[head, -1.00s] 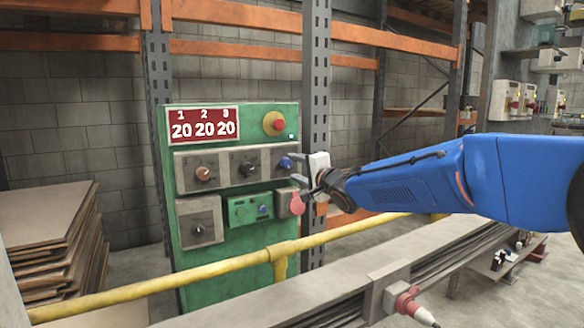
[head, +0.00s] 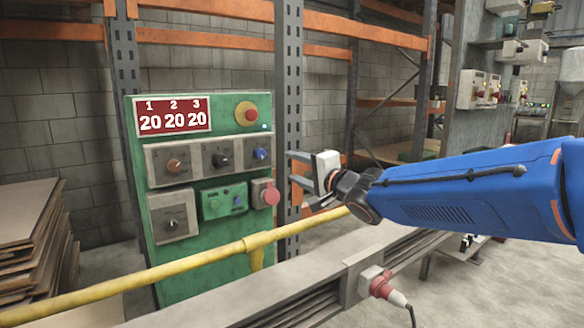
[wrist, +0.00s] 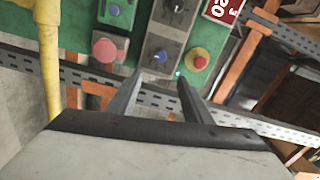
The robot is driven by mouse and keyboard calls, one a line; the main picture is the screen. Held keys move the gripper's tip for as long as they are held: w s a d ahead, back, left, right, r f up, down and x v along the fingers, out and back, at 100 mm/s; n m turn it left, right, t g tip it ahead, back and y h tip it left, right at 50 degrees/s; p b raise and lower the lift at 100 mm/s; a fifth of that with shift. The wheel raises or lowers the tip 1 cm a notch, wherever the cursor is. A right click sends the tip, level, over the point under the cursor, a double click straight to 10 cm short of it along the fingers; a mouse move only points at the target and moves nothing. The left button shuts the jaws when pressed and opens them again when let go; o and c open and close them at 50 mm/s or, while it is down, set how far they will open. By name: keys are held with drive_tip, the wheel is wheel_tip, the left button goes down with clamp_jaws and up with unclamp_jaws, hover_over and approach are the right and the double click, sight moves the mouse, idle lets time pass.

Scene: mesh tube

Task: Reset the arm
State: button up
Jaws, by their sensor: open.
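My arm is blue and reaches in from the right in the head view. My gripper (head: 302,182) is open and empty, in front of the grey rack post and just right of the green control panel (head: 205,258). Its two fingers also show apart in the wrist view (wrist: 160,92), with nothing between them. No part of the panel is touched by the fingers.
A yellow rail (head: 150,284) and a grey beam (head: 270,290) with a red plug (head: 381,287) run across the front, below the arm. Stacked boards (head: 28,240) stand at the left. Orange and grey racking stands behind the panel.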

drive_tip(key=s+d+f+n+g+h, duration=0.2)
drive_tip(key=s+d+f+h, duration=0.4)
drive_tip(key=d, duration=0.5)
drive_tip(key=s+d+f+n+g+h, duration=0.1)
drive_tip(key=s+d+f+h, duration=0.3)
drive_tip(key=s+d+f, duration=0.55)
drive_tip(key=s+d+f+n+g, duration=0.2)
drive_tip(key=s+f, duration=0.4)
drive_tip(key=s, duration=0.5)
drive_tip(key=s+d+f+n+g, duration=0.3)
drive_tip(key=s+f+n+g, duration=0.1)
drive_tip(key=s, duration=0.6)
drive_tip(key=shift+s+d+f+g, duration=0.35)
drive_tip(key=shift+f+g, duration=0.25)
drive_tip(key=shift+f, duration=0.3)
drive_tip(key=shift+w, duration=0.1)
